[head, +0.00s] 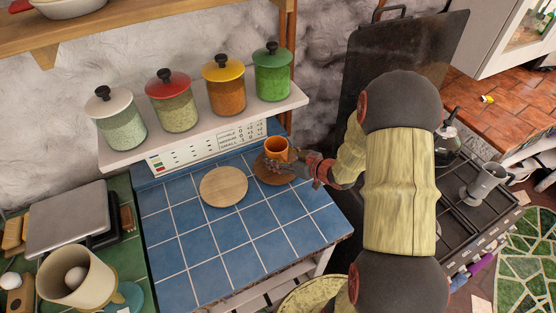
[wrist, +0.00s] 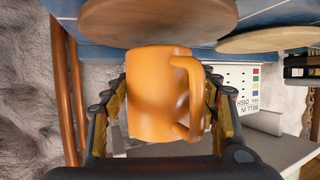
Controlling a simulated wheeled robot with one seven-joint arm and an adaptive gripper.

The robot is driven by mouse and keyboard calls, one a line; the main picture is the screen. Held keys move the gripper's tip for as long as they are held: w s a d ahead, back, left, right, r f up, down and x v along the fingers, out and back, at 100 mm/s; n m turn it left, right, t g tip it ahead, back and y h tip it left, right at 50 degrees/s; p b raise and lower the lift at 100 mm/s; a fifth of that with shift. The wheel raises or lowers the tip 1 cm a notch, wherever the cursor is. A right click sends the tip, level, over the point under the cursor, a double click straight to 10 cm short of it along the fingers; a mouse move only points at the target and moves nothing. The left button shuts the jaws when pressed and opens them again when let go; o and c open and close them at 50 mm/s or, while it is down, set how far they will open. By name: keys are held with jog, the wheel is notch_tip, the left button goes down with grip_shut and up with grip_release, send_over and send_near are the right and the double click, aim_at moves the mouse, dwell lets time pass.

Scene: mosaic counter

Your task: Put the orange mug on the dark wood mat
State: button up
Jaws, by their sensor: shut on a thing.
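The orange mug (head: 277,148) is above or on the dark wood mat (head: 268,177) at the back right of the blue tiled counter. In the wrist view the mug (wrist: 158,95) fills the middle, between both fingers, with its handle to the right. My gripper (head: 291,160) is shut on the mug.
A lighter round wood mat (head: 224,186) lies left of the dark one. A shelf (head: 205,124) with several lidded jars hangs just behind. A stove (head: 475,205) is at the right. The front of the blue counter (head: 235,250) is clear.

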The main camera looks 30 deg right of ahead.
jog(key=shift+f, duration=0.75)
jog(key=o, duration=1.4)
jog(key=shift+f, duration=0.1)
